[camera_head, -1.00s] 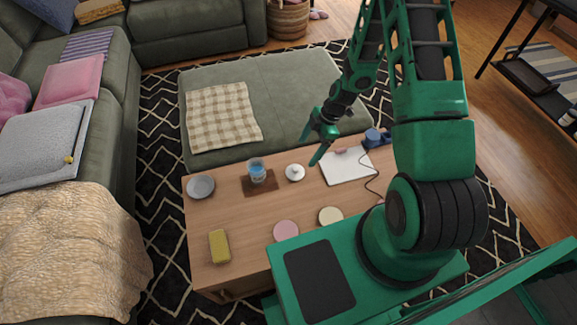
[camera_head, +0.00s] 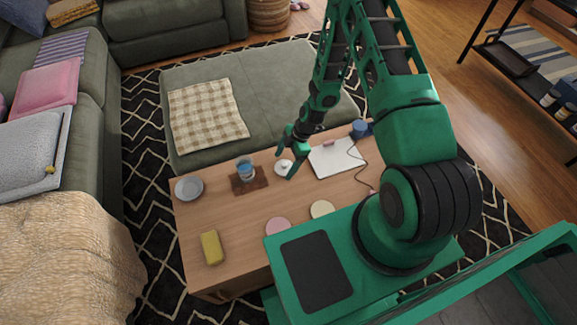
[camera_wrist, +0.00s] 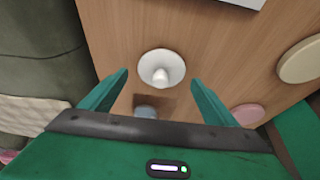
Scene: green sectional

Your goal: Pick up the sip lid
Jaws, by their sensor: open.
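The sip lid is a small white round lid (camera_head: 281,169) with a raised knob, lying on the wooden coffee table (camera_head: 225,222). In the wrist view the lid (camera_wrist: 152,59) shows whole between my two fingers. My gripper (camera_head: 287,163) is open and empty above the lid; in the head view it covers part of it. In the wrist view my gripper (camera_wrist: 160,77) has one fingertip on each side of the lid, and I see no contact.
A blue cup (camera_head: 246,171) on a brown board (camera_head: 249,186) stands just left of the lid. A white notebook (camera_head: 336,158) lies right. Pink (camera_head: 277,227) and cream (camera_head: 322,210) discs, a yellow block (camera_head: 211,247) and a grey bowl (camera_head: 189,188) are also on the table.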

